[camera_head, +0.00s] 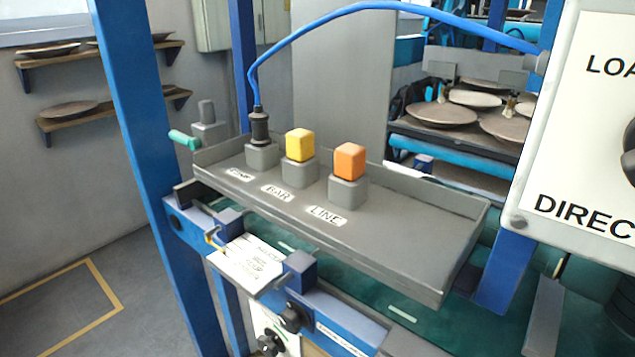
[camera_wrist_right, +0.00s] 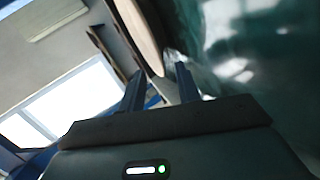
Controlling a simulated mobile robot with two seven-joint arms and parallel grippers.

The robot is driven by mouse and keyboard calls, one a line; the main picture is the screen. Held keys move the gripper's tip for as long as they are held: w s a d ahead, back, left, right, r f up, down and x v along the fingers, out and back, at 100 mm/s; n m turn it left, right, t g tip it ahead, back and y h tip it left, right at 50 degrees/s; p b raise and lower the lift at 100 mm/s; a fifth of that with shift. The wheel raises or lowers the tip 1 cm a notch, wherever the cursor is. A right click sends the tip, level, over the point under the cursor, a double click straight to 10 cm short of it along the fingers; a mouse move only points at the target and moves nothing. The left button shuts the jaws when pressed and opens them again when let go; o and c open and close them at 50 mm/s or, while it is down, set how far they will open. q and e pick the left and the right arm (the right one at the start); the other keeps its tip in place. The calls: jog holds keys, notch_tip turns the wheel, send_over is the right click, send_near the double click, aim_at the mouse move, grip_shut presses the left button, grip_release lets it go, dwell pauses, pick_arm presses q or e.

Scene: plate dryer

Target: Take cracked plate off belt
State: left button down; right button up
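Several round brownish plates (camera_head: 442,114) lie on a rack or belt (camera_head: 445,145) at the back right of the head view. I cannot make out a crack on any of them at this size. Neither gripper shows in the head view. In the right wrist view my right gripper (camera_wrist_right: 160,80) has its two dark fingers apart. My left gripper is out of view.
A grey tray (camera_head: 400,238) with a yellow cube (camera_head: 300,144), an orange cube (camera_head: 349,161) and a plugged-in blue cable (camera_head: 350,10) fills the middle. A blue post (camera_head: 150,130) stands left, a white panel (camera_head: 580,120) right. Wall shelves (camera_head: 100,55) hold more plates. A dark green surface (camera_wrist_right: 240,60) lies right in the wrist view.

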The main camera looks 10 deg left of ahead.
jog(key=shift+w+a+f+b, duration=0.35)
jog(key=shift+w+a+f, duration=0.25)
jog(key=shift+w+f, duration=0.25)
jog(key=shift+w+a, duration=0.4)
jog(key=shift+w, duration=0.15)
grip_shut()
jog(key=shift+r, duration=0.1)
